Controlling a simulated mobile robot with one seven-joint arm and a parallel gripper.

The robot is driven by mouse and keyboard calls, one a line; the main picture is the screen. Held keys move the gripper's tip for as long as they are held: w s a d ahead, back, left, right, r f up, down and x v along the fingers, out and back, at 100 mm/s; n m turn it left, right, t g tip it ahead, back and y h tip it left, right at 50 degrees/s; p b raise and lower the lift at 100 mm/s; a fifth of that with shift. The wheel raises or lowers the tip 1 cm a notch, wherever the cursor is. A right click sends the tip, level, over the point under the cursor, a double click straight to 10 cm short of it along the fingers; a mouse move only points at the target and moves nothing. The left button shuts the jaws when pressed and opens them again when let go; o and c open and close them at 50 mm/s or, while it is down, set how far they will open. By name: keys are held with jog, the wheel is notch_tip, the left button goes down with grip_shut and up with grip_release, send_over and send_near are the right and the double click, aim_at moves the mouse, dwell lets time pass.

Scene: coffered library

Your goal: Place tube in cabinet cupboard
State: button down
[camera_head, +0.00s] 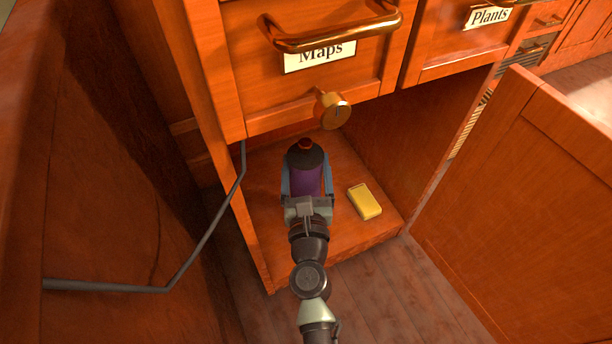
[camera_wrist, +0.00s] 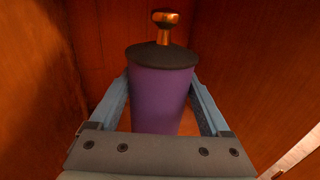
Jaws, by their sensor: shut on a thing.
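The tube (camera_head: 307,178) is a purple cylinder with a dark cap and a copper-coloured knob on top. It stands upright inside the open cupboard (camera_head: 268,240), over the cupboard floor. My gripper (camera_head: 307,187) is shut on the tube, with a blue finger on each side of it. In the wrist view the tube (camera_wrist: 160,98) fills the space between the fingers of my gripper (camera_wrist: 163,100). The tube's base is hidden behind my gripper, so I cannot tell whether it touches the floor.
A yellow block (camera_head: 364,202) lies on the cupboard floor to the right of my gripper. An open door (camera_head: 530,190) stands at the right, another panel (camera_head: 90,220) at the left with a bent grey rod (camera_head: 205,228). A "Maps" drawer (camera_head: 320,55) with a knob (camera_head: 332,110) is above.

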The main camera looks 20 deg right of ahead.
jog(key=shift+f, duration=0.7)
jog(key=shift+b, duration=0.3)
jog(key=shift+f, duration=0.2)
grip_release()
jog(key=shift+r, duration=0.2)
jog(key=b+v, duration=0.1)
jog(key=v, duration=1.1)
jog(key=shift+b, duration=0.35)
